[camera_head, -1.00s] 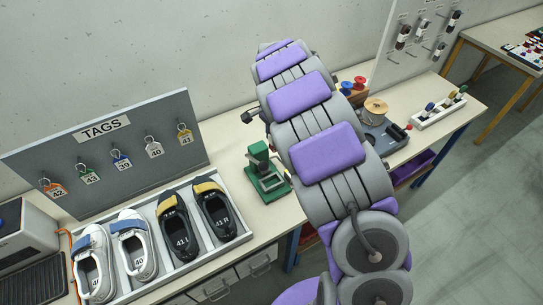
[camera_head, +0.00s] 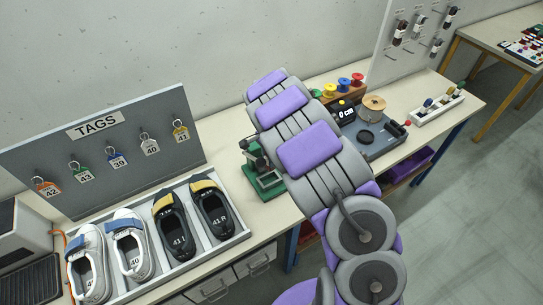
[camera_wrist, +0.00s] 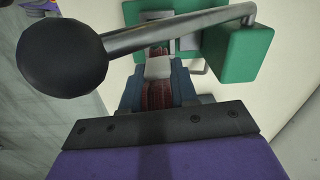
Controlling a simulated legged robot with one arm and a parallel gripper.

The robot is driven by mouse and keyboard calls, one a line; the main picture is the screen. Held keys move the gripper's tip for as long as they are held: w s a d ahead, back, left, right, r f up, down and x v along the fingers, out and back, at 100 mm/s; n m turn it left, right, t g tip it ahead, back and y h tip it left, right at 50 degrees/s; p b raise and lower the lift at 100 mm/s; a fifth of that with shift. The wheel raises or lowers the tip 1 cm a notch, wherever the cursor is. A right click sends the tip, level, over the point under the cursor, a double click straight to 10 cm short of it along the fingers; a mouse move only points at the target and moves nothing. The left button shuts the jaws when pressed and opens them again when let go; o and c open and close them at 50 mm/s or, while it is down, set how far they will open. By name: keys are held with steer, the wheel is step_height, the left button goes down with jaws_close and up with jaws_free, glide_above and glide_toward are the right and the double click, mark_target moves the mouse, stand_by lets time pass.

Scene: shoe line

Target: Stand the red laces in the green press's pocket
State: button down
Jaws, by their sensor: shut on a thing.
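In the wrist view my gripper (camera_wrist: 157,84) is shut on the red laces (camera_wrist: 158,97), a dark red braided bundle with a pale grey band. The green press (camera_wrist: 240,50) is just beyond the fingers. Its grey lever with a black ball knob (camera_wrist: 62,62) crosses the picture close to the camera. The far end of the laces overlaps the press in this view; I cannot tell whether it is in the pocket. In the head view the press (camera_head: 264,183) stands on the bench, partly covered by my arm, and the laces are hidden.
Left of the press is a tray (camera_head: 243,236) of shoes below a grey TAGS board (camera_head: 95,165). To the right are colored spools (camera_head: 344,83), a grey device with a display (camera_head: 375,140) and a white rack (camera_head: 437,108). Bare bench shows left of the press.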

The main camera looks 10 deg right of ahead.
mark_target(268, 171)
steer(key=shift+a+f, duration=0.55)
steer(key=shift+a, duration=0.1)
steer(key=shift+a+f, duration=0.15)
steer(key=shift+f, duration=0.4)
steer(key=shift+d+f+b, duration=0.5)
steer(key=shift+d+f, duration=0.25)
steer(key=shift+f, duration=0.55)
steer(key=shift+a+f, duration=0.35)
steer(key=shift+f, duration=0.2)
steer(key=shift+a+f, duration=0.3)
steer(key=shift+f, duration=0.2)
steer(key=shift+d+f+b, duration=0.15)
steer(key=shift+f+b, duration=0.2)
steer(key=shift+f, duration=0.05)
steer(key=shift+d+f, duration=0.15)
steer(key=shift+d, duration=0.2)
steer(key=c, duration=1.3)
jaws_free()
steer(key=shift+c, duration=0.2)
steer(key=o, duration=0.6)
steer(key=shift+a, duration=0.35)
steer(key=shift+c, duration=0.2)
steer(key=shift+d, duration=0.1)
steer(key=shift+d, duration=0.1)
